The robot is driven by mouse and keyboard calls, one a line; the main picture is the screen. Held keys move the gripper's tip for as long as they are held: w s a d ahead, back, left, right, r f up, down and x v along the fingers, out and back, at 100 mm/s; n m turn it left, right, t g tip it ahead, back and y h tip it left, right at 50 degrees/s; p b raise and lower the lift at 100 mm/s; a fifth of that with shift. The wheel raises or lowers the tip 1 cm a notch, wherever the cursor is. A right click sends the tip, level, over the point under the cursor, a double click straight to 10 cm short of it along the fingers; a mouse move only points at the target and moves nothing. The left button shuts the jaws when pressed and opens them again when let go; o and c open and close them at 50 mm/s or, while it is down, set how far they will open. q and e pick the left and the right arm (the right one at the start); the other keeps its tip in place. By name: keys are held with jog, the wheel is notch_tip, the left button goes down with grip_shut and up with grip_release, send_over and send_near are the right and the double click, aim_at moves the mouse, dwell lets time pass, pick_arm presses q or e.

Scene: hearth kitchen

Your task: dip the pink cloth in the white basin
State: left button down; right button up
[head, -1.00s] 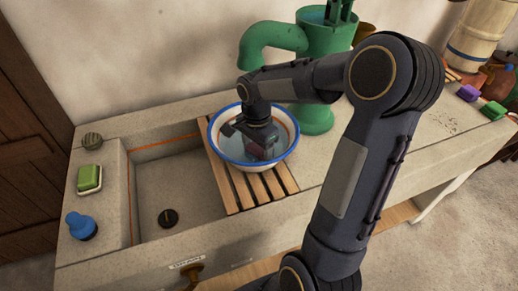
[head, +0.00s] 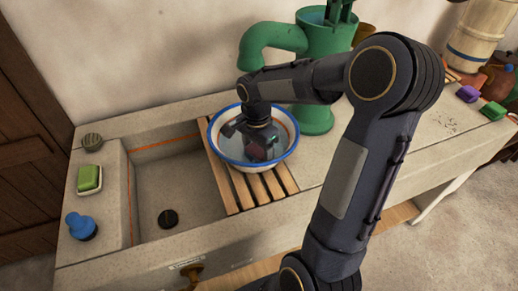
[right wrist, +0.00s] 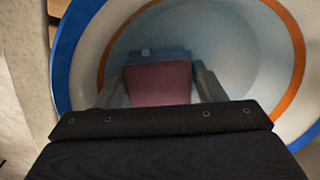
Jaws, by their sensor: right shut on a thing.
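The white basin (head: 281,165) has a blue rim and an orange line inside, and it stands on the wooden slats at the sink's right side. It also shows in the right wrist view (right wrist: 225,40). My right gripper (head: 258,153) reaches down inside the basin. In the right wrist view its fingers (right wrist: 158,88) are shut on the pink cloth (right wrist: 158,84), which looks dull pink and sits low in the basin, seemingly in the bluish water. In the head view the cloth is mostly hidden by the gripper. My left gripper is not in view.
A green pump (head: 325,50) stands right behind the basin, its spout close to my arm. The stone sink (head: 185,185) is empty. A green-and-cream sponge (head: 89,179) and a blue object (head: 80,226) sit on the left ledge. Small purple (head: 468,93) and green (head: 493,110) blocks lie at right.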

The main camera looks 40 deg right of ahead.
aim_at(257, 149)
notch_tip(257, 149, up, 12)
jog(key=p, duration=0.9)
jog(key=shift+r+p, duration=0.2)
jog(key=shift+p, duration=0.2)
dwell(1.3)
